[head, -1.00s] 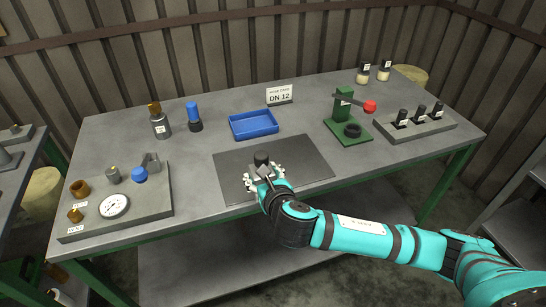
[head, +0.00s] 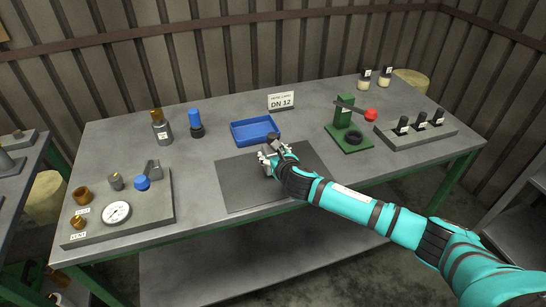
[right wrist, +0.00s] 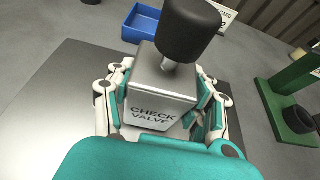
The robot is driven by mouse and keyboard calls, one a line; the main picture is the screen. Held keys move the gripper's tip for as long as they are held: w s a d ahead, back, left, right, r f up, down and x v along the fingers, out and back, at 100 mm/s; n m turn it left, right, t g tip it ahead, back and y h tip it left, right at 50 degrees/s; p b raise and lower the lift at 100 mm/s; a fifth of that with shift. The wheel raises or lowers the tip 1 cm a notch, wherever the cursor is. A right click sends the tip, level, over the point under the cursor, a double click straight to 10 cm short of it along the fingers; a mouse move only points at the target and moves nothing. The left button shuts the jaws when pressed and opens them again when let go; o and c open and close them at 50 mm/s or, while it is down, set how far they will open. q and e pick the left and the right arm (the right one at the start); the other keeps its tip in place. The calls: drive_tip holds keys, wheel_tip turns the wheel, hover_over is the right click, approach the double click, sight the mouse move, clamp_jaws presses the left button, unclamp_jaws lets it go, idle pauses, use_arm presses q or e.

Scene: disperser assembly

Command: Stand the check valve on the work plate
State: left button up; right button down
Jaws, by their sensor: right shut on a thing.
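The check valve is a grey block with a dark knob on top; its label reads "CHECK VALVE" in the right wrist view (right wrist: 157,92). My right gripper (head: 272,158) is shut on it, with white and teal fingers on both sides of the block. In the head view the hand and wrist cover most of the valve, and its dark knob (head: 273,138) shows beyond them. The valve is over the far middle part of the dark work plate (head: 240,188). Its underside is hidden, so I cannot tell whether it touches the plate. My left gripper is not in view.
A green press (head: 343,115) with a red knob stands right. A grey fixture board (head: 160,212) with a gauge is left. The plate's near left is bare.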

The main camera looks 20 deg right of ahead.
drive_tip(key=shift+w+f, duration=0.1)
drive_tip(key=shift+f, duration=0.4)
drive_tip(key=shift+f, duration=0.1)
drive_tip(key=c, duration=0.5)
unclamp_jaws()
drive_tip(key=shift+f, duration=0.1)
drive_tip(key=shift+s+r, duration=0.2)
drive_tip(key=shift+s, duration=0.1)
drive_tip(key=v, duration=1.1)
drive_tip(key=shift+s, duration=0.3)
drive_tip(key=shift+r, duration=0.1)
